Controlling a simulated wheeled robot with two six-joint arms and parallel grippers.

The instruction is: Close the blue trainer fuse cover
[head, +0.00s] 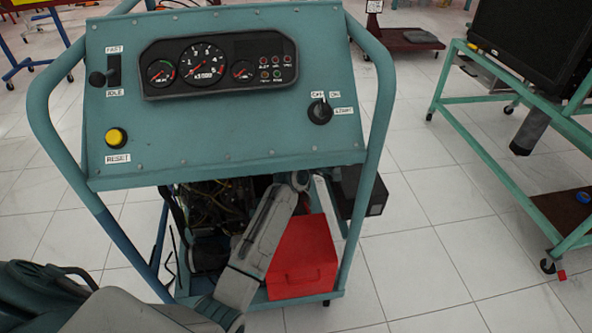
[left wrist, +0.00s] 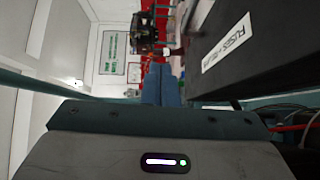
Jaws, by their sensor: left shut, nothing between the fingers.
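The blue trainer (head: 225,150) stands in front of me, a teal frame with a sloped instrument panel. A black box (head: 375,195) sits under the panel's right side. In the left wrist view a large dark surface (left wrist: 235,75) with a white "FUSES + RELAYS" label (left wrist: 226,42) fills the upper right. I cannot tell how far the cover is open. My left arm reaches under the panel, and its gripper is hidden in the head view. In the left wrist view my left gripper (left wrist: 161,68) is shut and empty, its fingers to the left of the dark surface. My right gripper is out of view.
A red box (head: 302,262) sits on the trainer's lower shelf, close to my left arm. Engine parts and wiring (head: 215,205) are under the panel. The trainer's side tubes (head: 375,130) frame the space. A green stand (head: 500,140) is at the right, with open tiled floor between.

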